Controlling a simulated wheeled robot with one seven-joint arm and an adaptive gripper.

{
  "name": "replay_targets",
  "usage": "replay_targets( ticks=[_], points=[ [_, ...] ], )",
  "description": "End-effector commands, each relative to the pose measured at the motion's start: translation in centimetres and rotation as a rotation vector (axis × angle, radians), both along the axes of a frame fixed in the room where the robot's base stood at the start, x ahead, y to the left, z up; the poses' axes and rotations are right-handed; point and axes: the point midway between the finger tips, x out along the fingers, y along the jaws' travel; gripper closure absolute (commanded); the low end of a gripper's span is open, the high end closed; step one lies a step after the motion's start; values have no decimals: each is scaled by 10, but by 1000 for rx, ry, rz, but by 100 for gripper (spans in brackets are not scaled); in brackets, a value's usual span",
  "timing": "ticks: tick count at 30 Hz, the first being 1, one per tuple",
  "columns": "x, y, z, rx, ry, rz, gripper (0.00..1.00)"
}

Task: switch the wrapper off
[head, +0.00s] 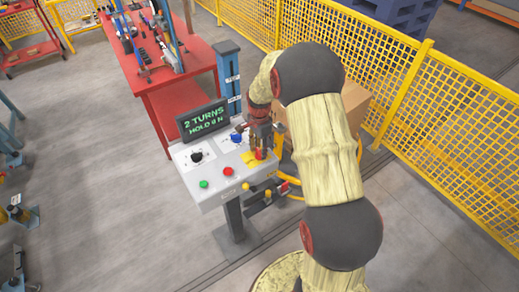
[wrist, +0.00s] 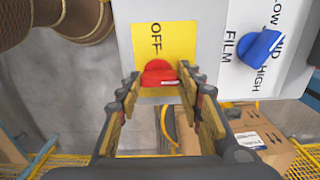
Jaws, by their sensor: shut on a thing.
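The control panel (head: 214,168) stands on a post. Its red rotary switch (head: 259,154) sits on a yellow plate at the right side. In the wrist view the red switch (wrist: 158,72) is on the yellow plate (wrist: 178,40) below the word OFF. My gripper (head: 260,138) reaches down to it from above. In the wrist view my gripper (wrist: 160,84) has one finger on each side of the red switch and is shut on it. The lower part of the plate is partly hidden, and the switch's exact pointing direction is hard to read.
A blue knob (wrist: 262,47) marked FILM is beside the switch. The panel also has a black knob (head: 197,156), a green button (head: 203,184), a red button (head: 228,171) and a display (head: 203,119). A cardboard box (head: 352,100) and yellow fence (head: 405,85) stand behind my arm.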

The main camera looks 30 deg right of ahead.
Motion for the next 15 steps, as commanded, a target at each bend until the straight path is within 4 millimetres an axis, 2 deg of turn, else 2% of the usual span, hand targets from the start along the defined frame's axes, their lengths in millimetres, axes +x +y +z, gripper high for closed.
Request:
replay_targets(
  ticks=[8, 15],
  points=[
    [0, 0, 0, 0, -1, 23, 88],
    [0, 0, 0, 0, -1, 139, 89]
  ],
)
